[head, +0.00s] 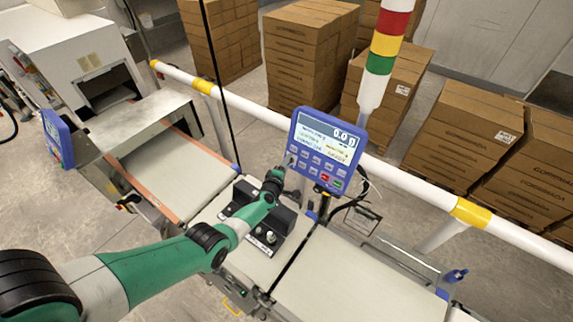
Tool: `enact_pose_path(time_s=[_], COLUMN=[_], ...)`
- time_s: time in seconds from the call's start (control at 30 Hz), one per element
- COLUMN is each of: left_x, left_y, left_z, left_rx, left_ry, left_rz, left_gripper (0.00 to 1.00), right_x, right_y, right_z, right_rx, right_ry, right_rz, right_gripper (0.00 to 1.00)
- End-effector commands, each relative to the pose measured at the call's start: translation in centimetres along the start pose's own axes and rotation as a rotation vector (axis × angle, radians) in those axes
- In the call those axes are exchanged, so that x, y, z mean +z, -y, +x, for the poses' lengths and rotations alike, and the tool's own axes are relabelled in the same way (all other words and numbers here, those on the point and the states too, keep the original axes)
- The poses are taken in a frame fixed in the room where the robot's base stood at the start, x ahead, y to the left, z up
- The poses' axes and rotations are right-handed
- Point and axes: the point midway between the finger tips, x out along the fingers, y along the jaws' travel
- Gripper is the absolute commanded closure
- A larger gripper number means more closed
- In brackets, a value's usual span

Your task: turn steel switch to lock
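A dark control box (287,247) sits on the weigher between the belts. A small steel-coloured knob (270,237) shows on its near side; which way it is turned is too small to tell. My green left arm crosses over the box and hides part of it. My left gripper (288,162) is beyond the box, by the lower left edge of the blue display panel (325,150). Its fingertips are small, and I cannot tell whether they are open or touch the panel. My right gripper is not in view.
A white rail (410,185) with yellow bands runs behind the belt. A red, yellow and green signal post (385,50) stands behind the panel. Stacked cartons (308,50) fill the back. The pale belt (350,285) at the front right is empty.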

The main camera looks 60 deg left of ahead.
Motion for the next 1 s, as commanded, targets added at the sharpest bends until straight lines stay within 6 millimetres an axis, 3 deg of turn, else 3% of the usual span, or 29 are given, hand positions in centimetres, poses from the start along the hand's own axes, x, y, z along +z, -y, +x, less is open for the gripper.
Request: enact_pose_path(time_s=[0.23, 0.43, 0.63, 0.77, 1.0], left_x=[0.0, 0.0, 0.0, 0.0, 0.0], left_y=[-0.6, -1.0, -0.4, -0.1, 0.0], left_z=[-1.9, -6.7, -10.6, -11.6, -11.6], left_rx=[-0.001, -0.003, -0.002, 0.000, 0.001], left_ry=[0.000, 0.002, 0.002, 0.000, 0.000], left_rz=[0.001, 0.001, 0.000, 0.001, 0.000], left_gripper=[0.47, 0.47, 0.47, 0.47, 0.47], right_x=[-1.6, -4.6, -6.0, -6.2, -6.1], right_y=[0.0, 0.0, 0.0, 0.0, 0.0], right_z=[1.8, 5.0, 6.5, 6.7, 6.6], right_rx=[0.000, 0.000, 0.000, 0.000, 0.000], right_ry=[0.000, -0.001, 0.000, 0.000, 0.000], right_rz=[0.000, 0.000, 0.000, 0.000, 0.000], right_gripper=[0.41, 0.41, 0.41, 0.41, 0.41])
